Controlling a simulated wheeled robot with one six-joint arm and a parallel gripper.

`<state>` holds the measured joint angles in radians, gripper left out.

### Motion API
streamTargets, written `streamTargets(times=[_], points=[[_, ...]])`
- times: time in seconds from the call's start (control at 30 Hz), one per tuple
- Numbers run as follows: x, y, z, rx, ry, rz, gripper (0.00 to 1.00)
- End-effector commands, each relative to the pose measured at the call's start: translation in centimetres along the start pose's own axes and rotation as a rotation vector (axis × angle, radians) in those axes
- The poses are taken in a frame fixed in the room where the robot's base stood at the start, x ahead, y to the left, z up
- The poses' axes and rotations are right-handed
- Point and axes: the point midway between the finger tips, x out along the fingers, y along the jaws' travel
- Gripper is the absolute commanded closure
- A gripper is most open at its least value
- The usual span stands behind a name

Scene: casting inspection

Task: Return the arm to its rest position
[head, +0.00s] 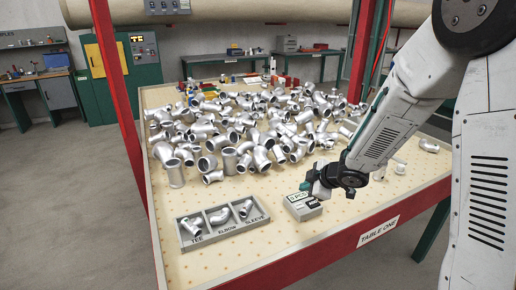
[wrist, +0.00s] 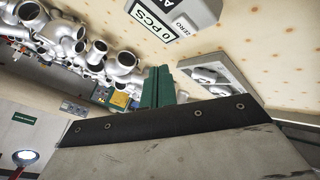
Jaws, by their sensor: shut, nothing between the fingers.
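My gripper (head: 306,187) hangs above the table beside a grey counting scale (head: 304,211), at the end of my white arm. Its green fingers (wrist: 157,87) are together with nothing between them in the wrist view. The scale also shows at the top of the wrist view (wrist: 188,22), its display reading "0 PCS". A grey sorting tray (head: 222,233) lies left of the scale. Its compartments are labelled TEE, ELBOW and SLEEVE, and each holds metal castings.
A large heap of silver pipe fittings (head: 240,125) covers the middle and back of the pegboard-like table (head: 170,266). A few fittings (head: 429,146) lie apart at the right. Red posts (head: 118,95) rise at the table's edges. The front strip is mostly clear.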

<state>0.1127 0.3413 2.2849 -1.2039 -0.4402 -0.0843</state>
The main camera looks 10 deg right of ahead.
Motion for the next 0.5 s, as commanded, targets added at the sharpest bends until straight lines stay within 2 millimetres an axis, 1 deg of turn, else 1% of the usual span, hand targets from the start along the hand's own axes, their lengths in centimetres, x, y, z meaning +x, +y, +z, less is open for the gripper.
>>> streamTargets(times=[0.07,0.13,0.17,0.23,0.27,0.3,0.37,0.4,0.43,0.47,0.5], points=[[-0.1,0.0,1.5,0.031,-0.071,0.004,1.00],[-0.3,-0.5,3.7,0.090,-0.173,0.006,1.00],[-0.7,-0.6,4.7,0.122,-0.224,0.010,1.00],[-2.6,-0.7,6.6,0.206,-0.349,0.031,1.00],[-3.6,-0.8,7.2,0.247,-0.402,0.042,1.00],[-5.3,-0.9,7.9,0.302,-0.472,0.056,1.00],[-8.1,-1.4,8.7,0.392,-0.573,0.077,1.00],[-10.2,-1.8,8.9,0.457,-0.636,0.088,1.00],[-11.8,-2.3,9.0,0.508,-0.681,0.093,1.00],[-13.4,-2.9,8.9,0.558,-0.721,0.096,1.00],[-15.5,-3.7,8.6,0.623,-0.768,0.097,1.00]])
